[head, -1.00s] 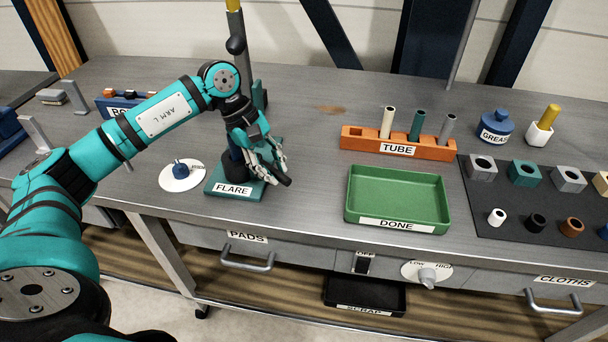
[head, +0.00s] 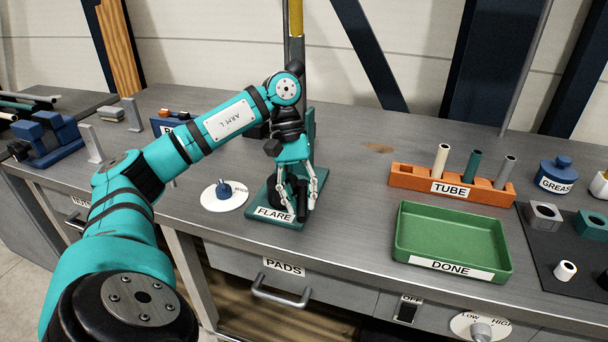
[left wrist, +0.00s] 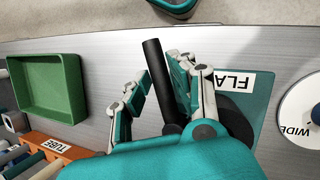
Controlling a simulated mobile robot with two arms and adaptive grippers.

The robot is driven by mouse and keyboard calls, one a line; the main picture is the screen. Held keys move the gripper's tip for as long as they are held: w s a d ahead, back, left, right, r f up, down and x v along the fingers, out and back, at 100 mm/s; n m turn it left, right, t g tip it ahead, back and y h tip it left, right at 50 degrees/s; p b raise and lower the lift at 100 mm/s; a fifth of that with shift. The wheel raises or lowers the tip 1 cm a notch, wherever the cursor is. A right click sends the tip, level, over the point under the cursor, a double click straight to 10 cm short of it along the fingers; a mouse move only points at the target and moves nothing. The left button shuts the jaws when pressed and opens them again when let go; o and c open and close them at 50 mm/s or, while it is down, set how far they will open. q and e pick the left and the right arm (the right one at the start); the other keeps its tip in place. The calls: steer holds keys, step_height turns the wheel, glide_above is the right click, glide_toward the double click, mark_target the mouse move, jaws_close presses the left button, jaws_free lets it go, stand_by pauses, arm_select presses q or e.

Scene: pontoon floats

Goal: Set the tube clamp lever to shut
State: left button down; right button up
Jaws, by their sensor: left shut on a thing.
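The teal FLARE stand (head: 262,222) is on the bench left of centre, with a tall post behind. A black lever (head: 302,205) sits low on it and points towards the bench's front edge. My left gripper (head: 300,200) is shut on this lever from above, one finger on each side. In the left wrist view the black lever (left wrist: 156,65) runs between the two fingers (left wrist: 158,88), its free end sticking out beyond them. The lever's pivot and clamp body are mostly hidden behind my gripper. My right gripper is not in view.
A white dial (head: 224,196) with a blue knob lies left of the stand. The green DONE tray (head: 452,240) and orange TUBE rack (head: 450,186) with several tubes stand to the right. The PADS drawer handle (head: 281,292) is below the front edge. Bench between stand and tray is bare.

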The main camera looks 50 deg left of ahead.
arm_select(q)
steer(key=shift+a+r, duration=0.1)
stand_by(0.4)
steer(key=c, duration=1.1)
jaws_free()
steer(key=shift+v, duration=6)
steer(key=shift+s, duration=0.1)
